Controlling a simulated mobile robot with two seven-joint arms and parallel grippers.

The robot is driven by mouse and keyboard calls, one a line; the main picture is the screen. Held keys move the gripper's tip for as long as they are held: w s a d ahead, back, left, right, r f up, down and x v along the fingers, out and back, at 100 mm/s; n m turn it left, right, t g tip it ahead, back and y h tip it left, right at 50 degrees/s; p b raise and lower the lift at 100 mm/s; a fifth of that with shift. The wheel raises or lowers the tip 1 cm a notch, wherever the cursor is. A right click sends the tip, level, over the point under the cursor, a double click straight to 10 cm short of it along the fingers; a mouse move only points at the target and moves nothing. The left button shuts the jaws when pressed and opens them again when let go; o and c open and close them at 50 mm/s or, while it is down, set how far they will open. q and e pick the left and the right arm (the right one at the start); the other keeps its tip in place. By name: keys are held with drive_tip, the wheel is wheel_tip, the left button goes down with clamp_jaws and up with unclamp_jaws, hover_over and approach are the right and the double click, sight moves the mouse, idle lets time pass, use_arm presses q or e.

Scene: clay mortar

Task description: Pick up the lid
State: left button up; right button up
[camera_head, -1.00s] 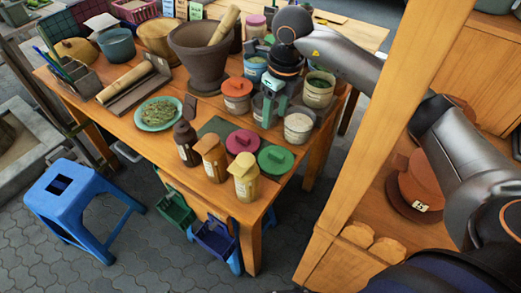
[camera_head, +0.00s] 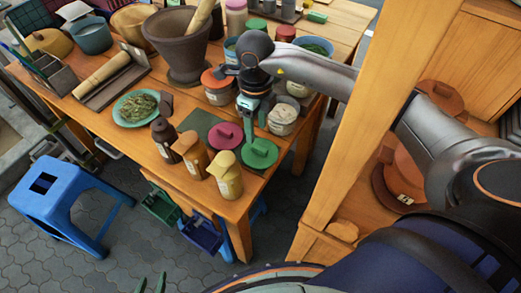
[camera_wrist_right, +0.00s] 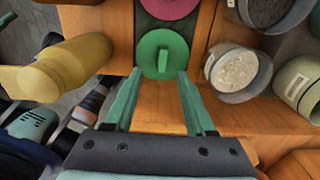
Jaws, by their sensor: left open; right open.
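A round green lid (camera_head: 260,154) with a raised bar handle lies flat near the table's right front corner. A pink lid (camera_head: 225,136) lies behind it to the left. My right gripper (camera_head: 253,128) is open above the green lid, its fingers pointing down. In the right wrist view, the green lid (camera_wrist_right: 151,57) and its handle show just beyond the gap between the open, empty fingertips (camera_wrist_right: 159,74). Part of the pink lid (camera_wrist_right: 168,5) shows at the top edge. Only the fingertips of my left gripper (camera_head: 151,283) show at the bottom edge of the head view, apart and empty.
A yellow bottle (camera_head: 227,176) stands left of the green lid. An open jar of pale contents (camera_head: 283,119) stands to its right, and an orange-lidded jar (camera_head: 218,90) behind. A wooden post (camera_head: 365,120) rises at right. A blue stool (camera_head: 65,200) stands left.

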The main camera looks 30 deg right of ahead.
sight(260, 148)
wheel_tip(260, 148, down, 2)
drive_tip(key=shift+f, duration=0.15)
drive_tip(key=f, duration=0.5)
drive_tip(key=shift+s+d+f+p, duration=0.15)
drive_tip(key=shift+d+f+p, duration=0.15)
drive_tip(key=shift+d+p, duration=0.1)
clamp_jaws()
